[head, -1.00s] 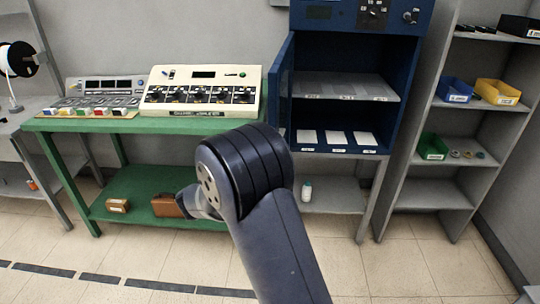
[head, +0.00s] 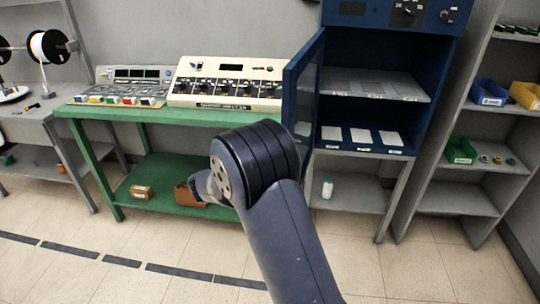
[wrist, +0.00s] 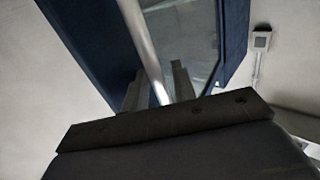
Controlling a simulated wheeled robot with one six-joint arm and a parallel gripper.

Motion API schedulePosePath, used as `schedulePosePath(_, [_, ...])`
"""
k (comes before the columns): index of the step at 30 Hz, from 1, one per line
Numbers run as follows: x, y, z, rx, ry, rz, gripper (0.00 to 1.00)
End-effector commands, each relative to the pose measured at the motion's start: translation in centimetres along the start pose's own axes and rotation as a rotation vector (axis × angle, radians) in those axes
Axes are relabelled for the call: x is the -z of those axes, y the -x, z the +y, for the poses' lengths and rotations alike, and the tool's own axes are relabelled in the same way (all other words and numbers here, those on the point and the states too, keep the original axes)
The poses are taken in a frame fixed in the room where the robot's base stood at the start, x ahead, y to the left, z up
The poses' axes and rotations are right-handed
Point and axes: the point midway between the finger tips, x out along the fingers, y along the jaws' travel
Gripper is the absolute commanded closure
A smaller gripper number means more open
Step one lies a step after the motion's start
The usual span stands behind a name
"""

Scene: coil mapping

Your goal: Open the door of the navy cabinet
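The navy cabinet (head: 372,47) stands at the right of centre in the head view, its inside showing a shelf and several pale cards. Its door (head: 301,85), with a glass panel, stands swung out at the left side of the opening. In the wrist view the navy door (wrist: 88,40) fills the upper middle, with its pale bar handle (wrist: 139,38) running down between my fingers. My gripper (wrist: 158,88) has one finger on each side of the handle, close against it. In the head view my arm hides the gripper.
A green bench (head: 150,113) with a cream control unit (head: 228,84) and a smaller panel stands left of the cabinet. A grey shelf unit (head: 462,145) with coloured bins stands at the right. The tiled floor in front is clear.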

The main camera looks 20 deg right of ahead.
Motion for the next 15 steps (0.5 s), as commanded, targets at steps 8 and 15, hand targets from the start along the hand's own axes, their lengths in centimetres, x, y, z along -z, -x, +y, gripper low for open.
schedulePosePath(8, [-0.2, 0.1, 0.0, 0.001, 0.003, -0.003, 0.7])
schedulePosePath(15, [-0.3, 3.0, -0.1, 0.005, 0.003, -0.003, 0.7])
